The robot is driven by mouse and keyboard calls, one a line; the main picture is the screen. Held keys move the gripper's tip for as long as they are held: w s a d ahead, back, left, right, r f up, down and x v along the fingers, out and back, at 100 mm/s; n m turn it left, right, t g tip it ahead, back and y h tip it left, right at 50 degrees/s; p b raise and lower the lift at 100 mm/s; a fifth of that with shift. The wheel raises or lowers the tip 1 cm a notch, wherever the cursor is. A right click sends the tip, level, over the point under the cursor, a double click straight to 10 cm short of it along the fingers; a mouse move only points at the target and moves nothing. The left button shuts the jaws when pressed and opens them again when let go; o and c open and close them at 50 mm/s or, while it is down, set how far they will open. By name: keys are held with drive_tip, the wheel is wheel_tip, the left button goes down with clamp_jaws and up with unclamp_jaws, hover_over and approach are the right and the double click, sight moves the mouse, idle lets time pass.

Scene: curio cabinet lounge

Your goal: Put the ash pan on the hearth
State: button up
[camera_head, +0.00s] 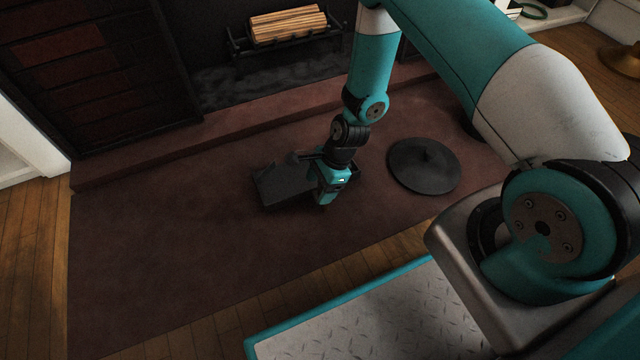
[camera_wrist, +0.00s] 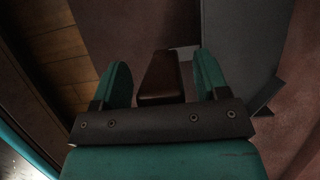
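The ash pan (camera_head: 280,188) is a dark grey shallow tray on the reddish-brown floor covering in front of the fireplace. It also shows in the wrist view (camera_wrist: 238,40), at upper right. My gripper (camera_head: 323,196) is down at the pan's right end and hides part of it. In the wrist view my gripper (camera_wrist: 162,65) has its fingers apart on either side of a dark brown bar, seemingly the pan's handle (camera_wrist: 162,85), with slim gaps showing on both sides. The hearth (camera_head: 240,122) appears to be the low raised reddish step running along the fireplace, behind the pan.
A round dark lid-like disc (camera_head: 424,166) lies right of my gripper. A grate with split logs (camera_head: 288,25) stands in the firebox behind the step. A dark brick-panelled surround (camera_head: 75,70) is at left. The step left of the pan looks clear.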

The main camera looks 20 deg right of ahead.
drive_tip(key=p+v, duration=0.8)
drive_tip(key=v, duration=0.4)
drive_tip(key=s+a+r+n, duration=0.15)
drive_tip(key=r+n, duration=0.25)
drive_tip(key=r, duration=0.4)
drive_tip(key=a+r+n, duration=0.3)
drive_tip(key=r, duration=0.4)
drive_tip(key=a+r+n, duration=0.2)
drive_tip(key=r+n, duration=0.2)
drive_tip(key=r, duration=0.4)
drive_tip(key=s+a+r+n, duration=0.2)
drive_tip(key=s+r+n, duration=1.2)
drive_tip(key=s, duration=0.3)
drive_tip(key=shift+a+r, duration=0.35)
drive_tip(key=shift+r, duration=0.25)
